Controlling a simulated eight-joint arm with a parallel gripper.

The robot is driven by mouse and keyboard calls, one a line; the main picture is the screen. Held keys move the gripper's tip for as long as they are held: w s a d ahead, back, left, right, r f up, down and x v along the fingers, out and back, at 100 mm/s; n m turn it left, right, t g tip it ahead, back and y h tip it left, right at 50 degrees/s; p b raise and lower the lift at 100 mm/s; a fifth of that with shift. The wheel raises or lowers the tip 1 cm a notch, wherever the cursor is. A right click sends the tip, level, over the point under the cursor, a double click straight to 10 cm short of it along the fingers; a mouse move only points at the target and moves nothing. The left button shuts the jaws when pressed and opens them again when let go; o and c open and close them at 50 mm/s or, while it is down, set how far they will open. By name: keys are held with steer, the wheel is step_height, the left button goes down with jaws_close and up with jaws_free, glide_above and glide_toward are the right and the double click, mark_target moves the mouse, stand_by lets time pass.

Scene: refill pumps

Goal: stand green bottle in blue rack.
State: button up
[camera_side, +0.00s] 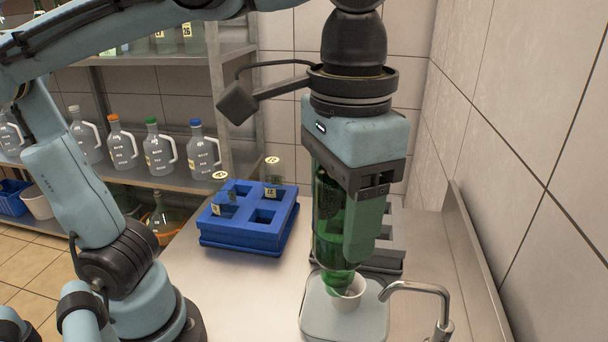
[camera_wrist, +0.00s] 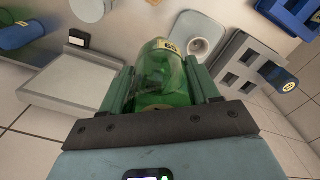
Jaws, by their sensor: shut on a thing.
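My gripper (camera_side: 350,248) is shut on the green bottle (camera_side: 328,215), with a finger on each side of it. The bottle hangs steeply, its narrow end down at a white cup (camera_side: 349,296); whether it touches the cup I cannot tell. In the wrist view the bottle (camera_wrist: 160,75) lies between the two fingers (camera_wrist: 163,88) and shows a pale number label. The blue rack (camera_side: 232,243) stands left of my gripper on the counter. It has square openings; two clear labelled vessels stand at its left and back, and the front-right opening looks empty.
The cup stands on a pale flat plate (camera_side: 318,325). A grey rack (camera_side: 398,240) is behind the bottle, and a curved metal tap (camera_side: 440,292) is at right front. Shelves with jugs (camera_side: 160,147) stand at left. The tiled wall bounds the right.

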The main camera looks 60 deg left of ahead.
steer(key=shift+r, duration=0.45)
steer(key=w+a+f+n, duration=0.3)
steer(key=a, duration=0.5)
steer(key=w+a+f+n, duration=0.3)
steer(key=w+a, duration=0.1)
steer(key=a, duration=0.3)
steer(key=w+a+f+n, duration=0.2)
steer(key=w+a+n, duration=0.15)
steer(key=a, duration=0.45)
steer(key=s+a+f+n, duration=0.4)
steer(key=a+f, duration=0.3)
steer(key=a, duration=0.3)
steer(key=shift+a, duration=0.4)
steer(key=shift+f, duration=1.4)
steer(key=shift+f, duration=0.15)
